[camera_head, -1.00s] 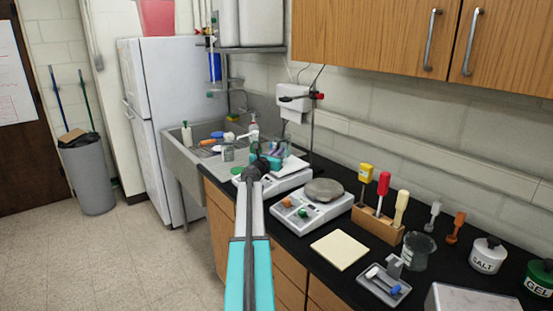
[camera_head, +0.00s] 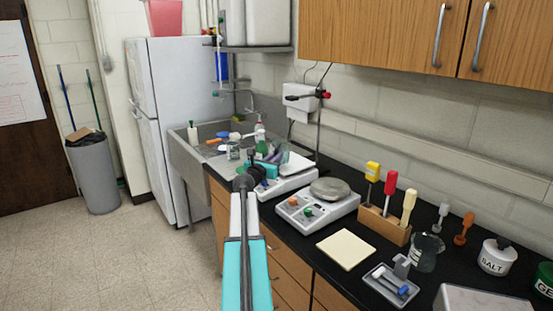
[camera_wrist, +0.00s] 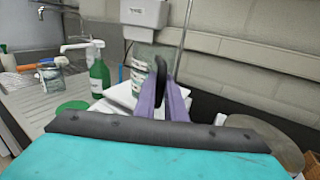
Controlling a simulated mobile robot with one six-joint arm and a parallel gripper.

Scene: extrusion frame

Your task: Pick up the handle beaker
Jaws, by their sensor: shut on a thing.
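The handle beaker (camera_wrist: 139,82) is clear with green and white markings, and shows in the wrist view just beyond and left of my jaws. Its dark handle (camera_wrist: 160,72) stands between the two purple fingers of my gripper (camera_wrist: 170,92). The fingers are shut on it. The beaker's right side is hidden behind the fingers. In the head view my gripper (camera_head: 275,157) is over the counter near the sink, largely behind my own arm, and I cannot make out the beaker clearly there.
A green bottle (camera_wrist: 99,76) stands left of the beaker, with a glass jar (camera_wrist: 51,82) farther left by the sink (camera_head: 180,150).

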